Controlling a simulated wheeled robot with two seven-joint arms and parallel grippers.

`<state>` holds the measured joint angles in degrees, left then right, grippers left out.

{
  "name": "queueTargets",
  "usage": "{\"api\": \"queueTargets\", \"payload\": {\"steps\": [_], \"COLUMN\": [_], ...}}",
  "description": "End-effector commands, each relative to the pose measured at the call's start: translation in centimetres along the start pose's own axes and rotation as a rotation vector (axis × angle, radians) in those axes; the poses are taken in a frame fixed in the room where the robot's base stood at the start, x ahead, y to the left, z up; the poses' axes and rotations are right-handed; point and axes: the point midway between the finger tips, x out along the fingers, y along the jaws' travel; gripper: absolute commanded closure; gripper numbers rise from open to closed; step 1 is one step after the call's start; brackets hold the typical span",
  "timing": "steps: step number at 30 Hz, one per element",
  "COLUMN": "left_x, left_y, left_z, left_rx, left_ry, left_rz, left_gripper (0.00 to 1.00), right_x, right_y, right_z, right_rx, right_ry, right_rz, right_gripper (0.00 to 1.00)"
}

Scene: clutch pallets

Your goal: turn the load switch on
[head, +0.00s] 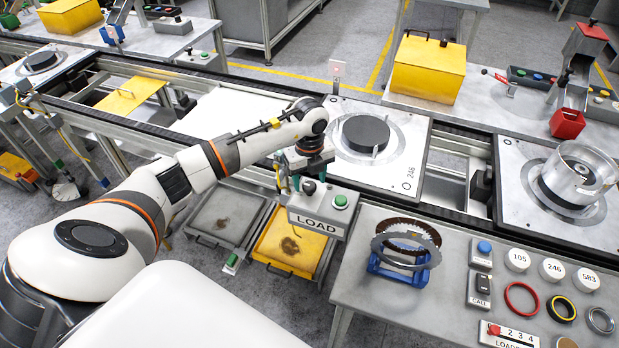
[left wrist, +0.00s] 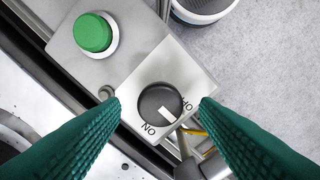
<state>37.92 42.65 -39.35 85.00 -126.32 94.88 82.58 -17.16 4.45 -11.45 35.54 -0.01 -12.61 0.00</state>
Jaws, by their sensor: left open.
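The load switch is a dark round knob (left wrist: 158,100) on a light square plate in the left wrist view. My left gripper (head: 297,183) is over the box. Its green fingers are open, one on each side of the knob in the left wrist view. My right gripper is not in view.
A conveyor line with pallets (head: 401,173) runs behind the box. A grey table (head: 375,308) at the right carries rings on a blue stand (head: 398,268), a call box and numbered discs. Grey and yellow trays (head: 282,262) lie below the box.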

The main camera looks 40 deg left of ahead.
Motion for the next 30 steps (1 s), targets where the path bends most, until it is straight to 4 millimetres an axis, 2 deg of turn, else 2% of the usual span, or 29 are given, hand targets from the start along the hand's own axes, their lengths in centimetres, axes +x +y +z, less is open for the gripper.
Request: {"api": "queueTargets", "payload": {"steps": [5, 13, 14, 22, 30], "left_x": [1.3, 1.5, 1.5, 1.4, 1.5], "left_y": [-0.1, 0.0, 0.0, 0.0, 0.0], "left_z": [0.0, 0.0, 0.0, 0.0, 0.1], "left_rx": [0.000, 0.001, 0.001, 0.001, 0.031], "left_ry": [0.000, 0.000, 0.000, 0.000, -0.001], "left_rz": [-0.001, -0.001, -0.001, 0.000, 0.000], "left_gripper": [0.44, 0.44, 0.46, 0.89, 0.89], "right_x": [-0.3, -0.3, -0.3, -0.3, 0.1], "right_y": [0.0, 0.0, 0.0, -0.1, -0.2], "right_z": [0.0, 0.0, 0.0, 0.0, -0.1], "right_rx": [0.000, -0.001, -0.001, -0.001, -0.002], "right_ry": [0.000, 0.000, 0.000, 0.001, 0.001], "right_rz": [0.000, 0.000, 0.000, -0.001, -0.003], "right_gripper": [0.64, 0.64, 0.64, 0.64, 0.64]}}
